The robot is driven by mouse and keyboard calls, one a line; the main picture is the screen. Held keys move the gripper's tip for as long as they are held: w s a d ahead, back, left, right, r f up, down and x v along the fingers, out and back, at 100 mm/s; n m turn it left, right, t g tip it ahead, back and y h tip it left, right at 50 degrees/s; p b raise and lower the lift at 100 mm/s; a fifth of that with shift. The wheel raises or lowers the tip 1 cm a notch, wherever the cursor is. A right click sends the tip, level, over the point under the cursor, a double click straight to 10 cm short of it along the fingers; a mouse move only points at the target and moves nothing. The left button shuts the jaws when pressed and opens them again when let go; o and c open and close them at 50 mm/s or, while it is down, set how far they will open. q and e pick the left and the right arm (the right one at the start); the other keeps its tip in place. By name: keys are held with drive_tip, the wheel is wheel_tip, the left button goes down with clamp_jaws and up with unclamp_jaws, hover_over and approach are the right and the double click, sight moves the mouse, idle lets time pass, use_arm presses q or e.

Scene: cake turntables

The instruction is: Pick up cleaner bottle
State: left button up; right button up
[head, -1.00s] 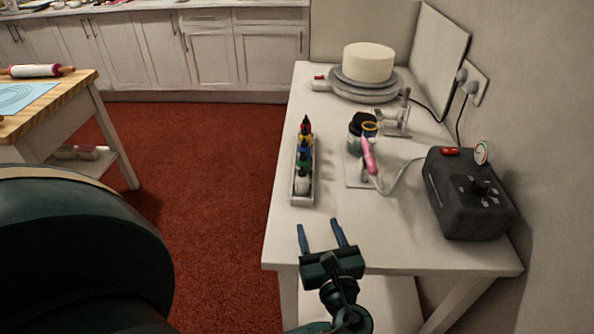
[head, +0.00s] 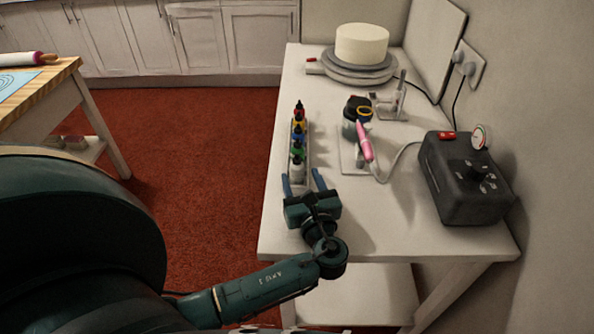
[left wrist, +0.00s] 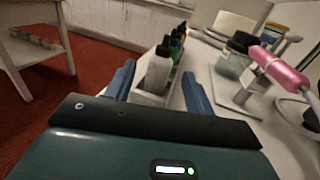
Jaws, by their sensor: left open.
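In the left wrist view the whitish bottle (left wrist: 159,70) shows between the blue fingers of my left gripper (left wrist: 157,82). In the head view my left gripper (head: 302,178) is open and empty at the rack's near end, with a finger toward each side. I see no contact with the bottle. My right gripper is not in view.
A pink airbrush (head: 364,140) on a stand, with a dark-lidded jar (head: 356,107), is right of the rack. A black compressor (head: 466,180) sits at the table's right. A cake (head: 361,44) on a turntable (head: 360,73) is at the back. The white tabletop's (head: 390,230) front is clear.

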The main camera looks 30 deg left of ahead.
sight(299, 170)
use_arm(q)
drive_tip(key=x, duration=0.4)
drive_tip(key=shift+w+a+r, duration=0.25)
drive_tip(key=shift+w+a, duration=0.05)
drive_tip(key=shift+c, duration=0.3)
drive_tip(key=c, duration=0.7)
drive_tip(key=shift+o, duration=0.5)
wheel_tip(299, 170, up, 9)
drive_tip(key=shift+f+p, duration=0.1)
drive_tip(key=shift+p, duration=0.85)
drive_tip(key=shift+r, duration=0.65)
drive_tip(key=shift+c, duration=0.5)
